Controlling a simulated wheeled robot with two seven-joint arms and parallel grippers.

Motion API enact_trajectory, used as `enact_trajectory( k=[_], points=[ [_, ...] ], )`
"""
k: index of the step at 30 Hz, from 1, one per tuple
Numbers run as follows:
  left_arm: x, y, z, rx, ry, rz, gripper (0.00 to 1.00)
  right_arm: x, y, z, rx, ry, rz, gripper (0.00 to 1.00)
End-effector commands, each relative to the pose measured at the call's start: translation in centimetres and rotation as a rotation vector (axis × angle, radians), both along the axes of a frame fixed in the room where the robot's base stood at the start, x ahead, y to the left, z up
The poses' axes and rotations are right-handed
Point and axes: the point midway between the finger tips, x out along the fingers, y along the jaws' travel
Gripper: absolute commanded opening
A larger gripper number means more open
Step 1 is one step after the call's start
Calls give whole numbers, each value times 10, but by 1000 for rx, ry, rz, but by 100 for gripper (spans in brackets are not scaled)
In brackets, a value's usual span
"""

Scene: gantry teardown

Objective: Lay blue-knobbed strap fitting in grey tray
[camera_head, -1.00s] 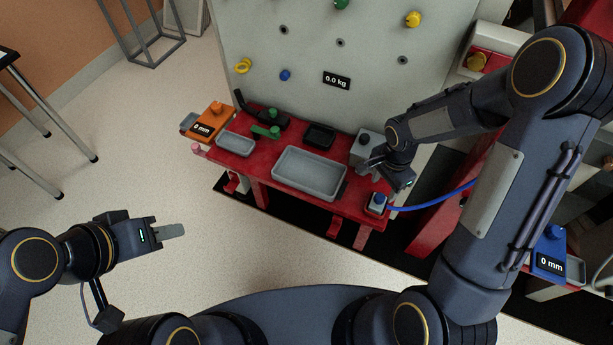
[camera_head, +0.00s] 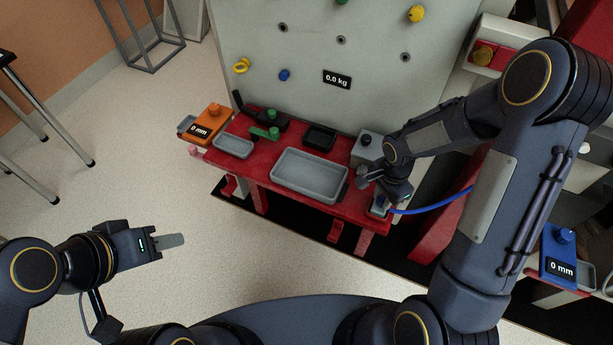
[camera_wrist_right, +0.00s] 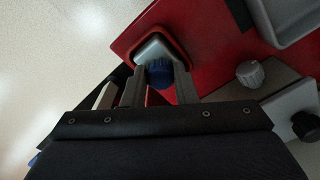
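The blue-knobbed strap fitting (camera_head: 379,208) sits at the front right corner of the red bench, with a blue strap or hose running right from it. In the right wrist view its blue knob (camera_wrist_right: 160,74) stands on a pale block in a red surround. My right gripper (camera_wrist_right: 158,85) is open with a finger on each side of the knob; small gaps seem to remain. In the head view this gripper (camera_head: 384,200) partly hides the fitting. The large grey tray (camera_head: 309,192) lies empty on the bench to its left. My left gripper (camera_head: 172,240) is over bare floor; its fingers overlap in view.
A smaller grey tray (camera_head: 233,146), a black tray (camera_head: 319,137), a green-knobbed part (camera_head: 265,132) and an orange unit (camera_head: 212,122) are on or beside the bench. A grey block (camera_head: 367,148) stands behind the right gripper. A pegboard (camera_head: 340,80) rises behind.

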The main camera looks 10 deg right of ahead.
Motion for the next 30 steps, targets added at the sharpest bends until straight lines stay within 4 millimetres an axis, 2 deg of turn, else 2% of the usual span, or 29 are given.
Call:
enact_trajectory(
  k=[1,4,14,30],
  points=[
    [0,0,0,0,0,0,36,0,0,0,0,0,0,11],
    [0,0,0,0,0,0,36,0,0,0,0,0,0,0],
    [0,0,3,0,0,0,36,0,0,4,-1,-1,0,0],
    [0,0,29,0,0,0,36,0,0,42,0,-2,1,0]
  ],
)
